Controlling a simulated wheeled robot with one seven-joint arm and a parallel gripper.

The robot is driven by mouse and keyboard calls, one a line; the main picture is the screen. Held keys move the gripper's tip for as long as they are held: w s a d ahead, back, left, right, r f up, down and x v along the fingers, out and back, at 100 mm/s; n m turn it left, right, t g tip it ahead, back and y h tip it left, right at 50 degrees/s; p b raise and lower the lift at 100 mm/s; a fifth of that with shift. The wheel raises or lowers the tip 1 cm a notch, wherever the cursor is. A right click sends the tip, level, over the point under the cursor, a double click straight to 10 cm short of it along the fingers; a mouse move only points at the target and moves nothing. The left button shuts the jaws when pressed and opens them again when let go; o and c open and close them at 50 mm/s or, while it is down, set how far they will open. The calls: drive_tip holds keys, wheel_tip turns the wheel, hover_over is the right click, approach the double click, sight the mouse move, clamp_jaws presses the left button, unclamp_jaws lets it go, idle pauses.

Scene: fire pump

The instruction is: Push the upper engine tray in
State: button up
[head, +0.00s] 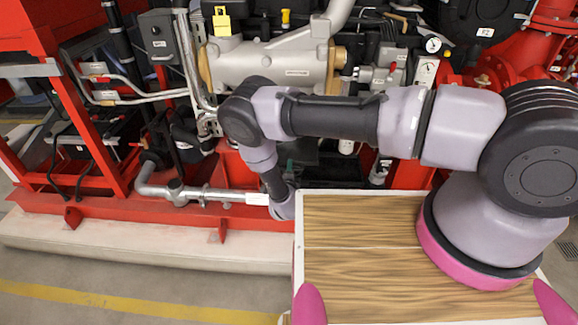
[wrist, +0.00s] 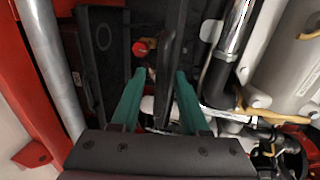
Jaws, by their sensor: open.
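In the wrist view, my gripper (wrist: 160,74) is open, with its two teal fingers apart and nothing clamped between them. A dark upright bar, like a handle (wrist: 166,60), shows in the gap between the fingers; I cannot tell whether they touch it. A black box-like part (wrist: 106,42) lies just left of the fingers, with a red round knob (wrist: 141,47) near the left fingertip. I cannot tell for sure which dark part is the upper engine tray. In the head view, my arm reaches left and down toward the engine, and the gripper cannot be made out.
A red frame (head: 85,130) stands at the left. A silver pipe (head: 190,192) runs low along the red base. A large beige pipe (head: 265,62) crosses the engine above. In the wrist view, a chrome pipe (wrist: 232,45) is close on the right and a grey pipe (wrist: 50,60) on the left.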

clamp_jaws()
idle(1.4)
